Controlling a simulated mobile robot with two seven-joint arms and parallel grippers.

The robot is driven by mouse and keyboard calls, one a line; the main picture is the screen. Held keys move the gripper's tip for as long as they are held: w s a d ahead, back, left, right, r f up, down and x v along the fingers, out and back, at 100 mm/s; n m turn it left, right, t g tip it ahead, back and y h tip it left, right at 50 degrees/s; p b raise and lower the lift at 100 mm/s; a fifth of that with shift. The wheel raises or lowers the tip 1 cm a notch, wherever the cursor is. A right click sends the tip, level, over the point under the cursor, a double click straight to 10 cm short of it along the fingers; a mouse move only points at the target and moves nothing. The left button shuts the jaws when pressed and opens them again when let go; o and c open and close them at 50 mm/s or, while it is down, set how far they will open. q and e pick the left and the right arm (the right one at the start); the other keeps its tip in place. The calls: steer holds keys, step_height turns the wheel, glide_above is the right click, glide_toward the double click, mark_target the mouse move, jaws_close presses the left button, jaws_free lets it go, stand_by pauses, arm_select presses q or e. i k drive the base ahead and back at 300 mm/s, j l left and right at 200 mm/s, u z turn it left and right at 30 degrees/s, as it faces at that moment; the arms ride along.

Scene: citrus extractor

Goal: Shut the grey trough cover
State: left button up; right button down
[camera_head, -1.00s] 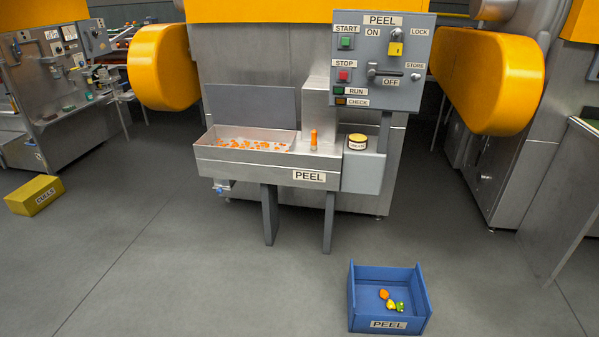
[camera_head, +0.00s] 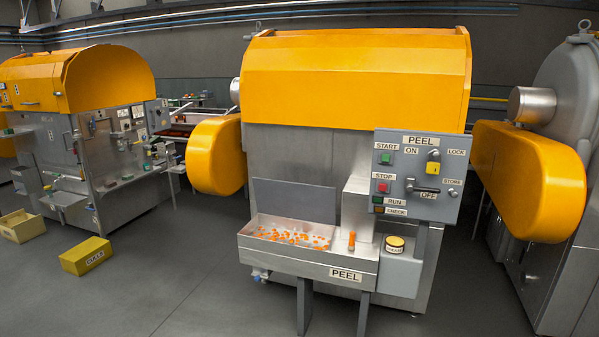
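The grey trough cover (camera_head: 294,201) stands upright, open, along the back edge of the metal trough (camera_head: 262,251). The trough holds liquid with many small orange peel pieces. Neither of my grippers is in view.
A grey "PEEL" control panel (camera_head: 409,205) with buttons, a lever and a yellow lock stands above right. A yellow crate (camera_head: 87,256) lies on the floor at left. The floor before the trough is open.

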mark_target(293, 200)
steer(key=i+j, duration=0.2)
steer(key=i, duration=0.3)
steer(key=i+j, duration=0.2)
steer(key=i, duration=0.35)
steer(key=i+j, duration=0.2)
steer(key=i, duration=0.3)
steer(key=i+j, duration=0.2)
steer(key=i, duration=0.35)
